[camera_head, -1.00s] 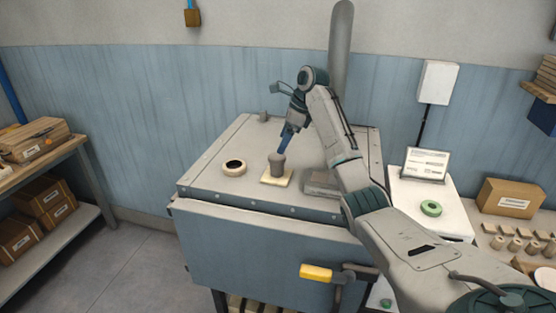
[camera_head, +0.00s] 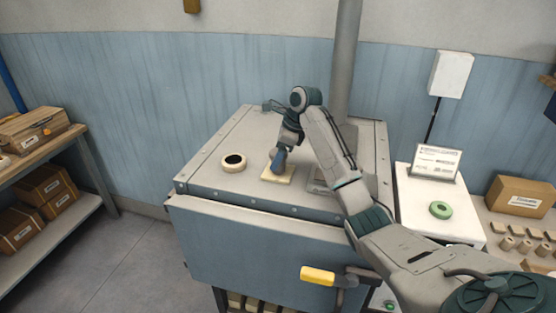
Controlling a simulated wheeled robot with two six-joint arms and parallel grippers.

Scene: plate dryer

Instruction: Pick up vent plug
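The vent plug, a small grey tapered piece, stood on a square cream pad (camera_head: 278,176) on top of the dryer. It is now mostly hidden behind my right gripper. My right gripper (camera_head: 278,166) points down at the pad, with its blue fingers at the plug's place. I cannot tell whether the fingers are open or closed around the plug. A cream ring with a dark round opening (camera_head: 233,161) lies on the dryer top to the left of the pad. My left gripper is not in view.
The blue-grey dryer (camera_head: 240,250) has a yellow handle (camera_head: 317,275) on its front. A vertical pipe (camera_head: 347,80) rises behind my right arm. A white side table (camera_head: 450,222) holds a green ring (camera_head: 441,210) and a sign (camera_head: 437,161). Shelves with boxes stand left.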

